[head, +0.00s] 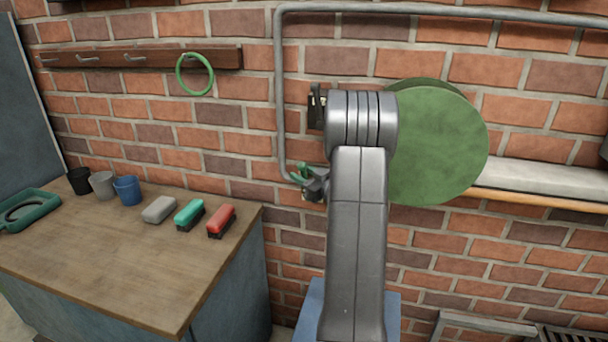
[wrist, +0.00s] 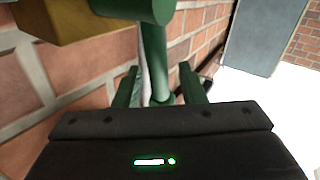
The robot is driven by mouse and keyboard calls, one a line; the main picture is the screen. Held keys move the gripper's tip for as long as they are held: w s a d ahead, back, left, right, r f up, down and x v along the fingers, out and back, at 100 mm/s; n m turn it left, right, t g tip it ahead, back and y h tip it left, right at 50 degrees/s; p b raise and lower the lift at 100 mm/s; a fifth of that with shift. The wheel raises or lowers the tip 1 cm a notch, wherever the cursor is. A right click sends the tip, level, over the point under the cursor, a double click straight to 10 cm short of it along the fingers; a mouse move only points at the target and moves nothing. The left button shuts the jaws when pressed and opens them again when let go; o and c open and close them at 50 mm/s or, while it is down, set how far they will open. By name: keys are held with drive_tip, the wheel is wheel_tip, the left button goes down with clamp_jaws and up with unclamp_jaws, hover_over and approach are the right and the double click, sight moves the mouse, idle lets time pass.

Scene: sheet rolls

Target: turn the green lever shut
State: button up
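The green lever (head: 300,172) is at the lower end of a grey wall pipe in the head view, partly hidden by my arm. In the wrist view the lever (wrist: 154,50) runs down from a round green hub at the top and passes between my two fingers. A brass-coloured valve body (wrist: 68,20) is at the upper left. My gripper (wrist: 158,85) is open around the lever, with a gap visible on each side. In the head view my gripper (head: 316,186) is small and dark beside the lever.
The grey pipe (head: 279,100) runs along the brick wall. A wooden-topped bench (head: 110,255) at left holds cups, brushes and a teal tray (head: 28,208). A green ring (head: 195,92) hangs above.

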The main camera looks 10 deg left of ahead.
clamp_jaws()
